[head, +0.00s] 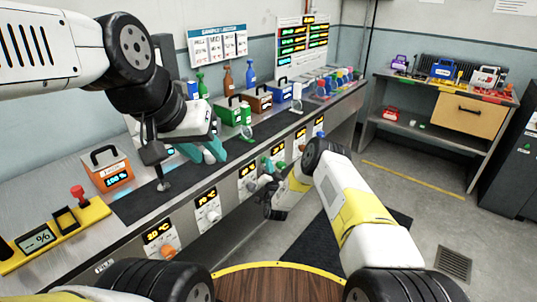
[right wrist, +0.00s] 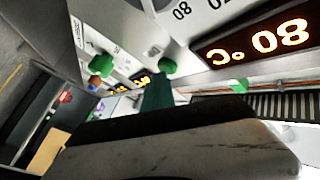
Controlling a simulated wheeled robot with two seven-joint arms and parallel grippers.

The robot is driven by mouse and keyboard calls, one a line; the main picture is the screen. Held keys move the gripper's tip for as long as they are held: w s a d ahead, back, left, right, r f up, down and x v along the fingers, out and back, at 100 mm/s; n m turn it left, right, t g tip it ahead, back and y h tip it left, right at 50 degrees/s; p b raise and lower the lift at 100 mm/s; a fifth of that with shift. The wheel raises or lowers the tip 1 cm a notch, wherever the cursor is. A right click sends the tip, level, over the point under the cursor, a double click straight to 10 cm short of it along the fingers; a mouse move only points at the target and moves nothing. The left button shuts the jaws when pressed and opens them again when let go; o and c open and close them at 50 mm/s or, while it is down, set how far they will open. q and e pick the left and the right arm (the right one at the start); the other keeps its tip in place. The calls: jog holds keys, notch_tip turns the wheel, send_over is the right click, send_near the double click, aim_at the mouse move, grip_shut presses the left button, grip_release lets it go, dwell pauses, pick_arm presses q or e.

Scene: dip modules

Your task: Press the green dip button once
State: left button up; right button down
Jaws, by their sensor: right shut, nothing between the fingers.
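A green box (head: 228,112) with a dark handle stands on the bench in the head view; I cannot make out a button on it. In the right wrist view a green round knob or button (right wrist: 167,66) sits on the front panel, with another green one (right wrist: 103,66) further left. I cannot tell which is the dip button. My right gripper (head: 269,178) is shut and empty, in front of the bench's front panel. Its teal fingertip (right wrist: 157,92) points towards the panel. My left gripper (head: 205,151), also teal-tipped, hangs above the bench; its opening is unclear.
An orange box (head: 107,171) and a yellow panel (head: 58,238) with a red button (head: 78,192) stand at the left. Brown and blue boxes stand further along. The front panel carries orange displays and an orange knob (head: 168,252). A side table (head: 440,135) stands at the right.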

jog(key=shift+d, duration=0.1)
jog(key=shift+s+d, duration=0.6)
jog(key=shift+d, duration=0.1)
jog(key=shift+s+d, duration=0.75)
jog(key=shift+d, duration=0.3)
jog(key=shift+s+d, duration=0.7)
jog(key=shift+d, duration=0.3)
